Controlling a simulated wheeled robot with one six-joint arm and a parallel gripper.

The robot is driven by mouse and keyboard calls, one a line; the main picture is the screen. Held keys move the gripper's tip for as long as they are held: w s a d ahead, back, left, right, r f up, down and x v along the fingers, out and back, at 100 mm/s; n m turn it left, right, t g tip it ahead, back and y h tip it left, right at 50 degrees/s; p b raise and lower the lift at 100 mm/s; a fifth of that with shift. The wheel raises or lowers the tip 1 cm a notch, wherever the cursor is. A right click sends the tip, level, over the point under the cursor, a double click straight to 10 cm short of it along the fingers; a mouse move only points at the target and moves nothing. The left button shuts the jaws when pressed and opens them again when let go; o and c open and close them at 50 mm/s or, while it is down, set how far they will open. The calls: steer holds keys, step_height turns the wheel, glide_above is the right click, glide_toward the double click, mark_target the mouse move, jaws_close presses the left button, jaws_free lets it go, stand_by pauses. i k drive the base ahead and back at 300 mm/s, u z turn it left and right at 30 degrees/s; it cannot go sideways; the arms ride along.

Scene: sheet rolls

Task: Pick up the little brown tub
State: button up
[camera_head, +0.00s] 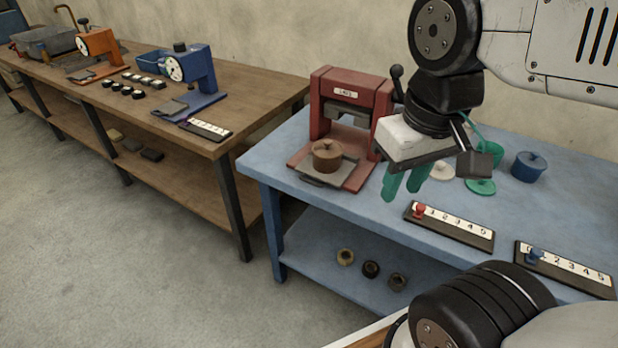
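The little brown tub (327,155) has a lid with a small knob. It sits upright on the grey plate (318,179) at the front of a red press (352,106), on the blue table. My gripper (404,184) is above the blue table, to the right of the tub and apart from it. Its two green fingers point down with a gap between them, and nothing shows in the gap.
Two numbered slider strips (452,232) lie along the blue table's front (350,215). A wooden bench (240,115) with orange and blue machines is at left.

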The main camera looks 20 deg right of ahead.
mark_target(326, 167)
steer(key=k, duration=1.15)
steer(key=u, duration=0.7)
steer(key=i, duration=1.3)
steer(key=z, duration=0.8)
steer(key=i, duration=0.5)
steer(key=z, duration=0.6)
